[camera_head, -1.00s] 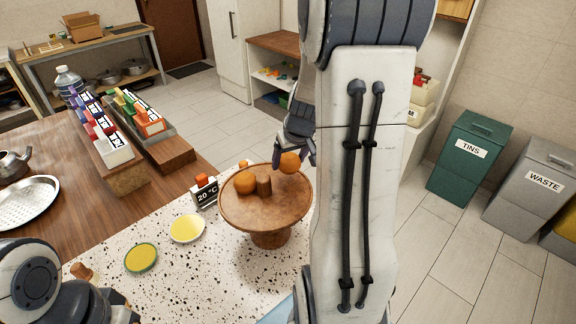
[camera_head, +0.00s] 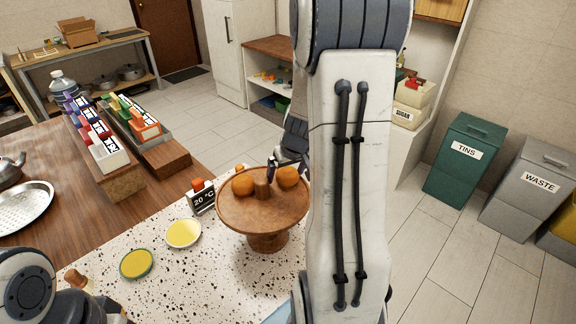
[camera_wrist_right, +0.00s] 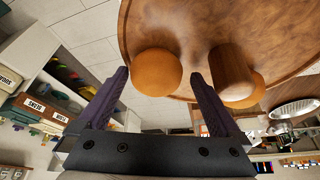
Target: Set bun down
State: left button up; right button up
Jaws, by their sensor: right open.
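A round wooden stand (camera_head: 262,215) on a foot stands on the speckled counter. Two orange-brown buns sit on its top, one at the left (camera_head: 243,183) and one at the right (camera_head: 288,177), with a wooden knob (camera_head: 262,188) between them. My right gripper (camera_head: 285,166) is at the stand's far edge, partly hidden by my arm. In the right wrist view its fingers (camera_wrist_right: 158,78) are open and apart, with the near bun (camera_wrist_right: 157,74) resting on the stand between and just beyond the tips. My left arm shows at the lower left; its jaws are not clear.
A 20 °C sign (camera_head: 202,197) stands left of the stand. A yellow-topped dish (camera_head: 184,233) and a green-rimmed yellow dish (camera_head: 137,264) lie on the counter. Rows of coloured items (camera_head: 130,118) stand behind. Bins labelled TINS (camera_head: 463,160) and WASTE (camera_head: 535,180) are at the right.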

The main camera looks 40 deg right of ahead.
aim_at(286, 171)
jog(key=v, duration=1.2)
jog(key=x, duration=1.2)
jog(key=shift+f, duration=0.1)
notch_tip(286, 171, up, 2)
jog(key=shift+r, duration=0.8)
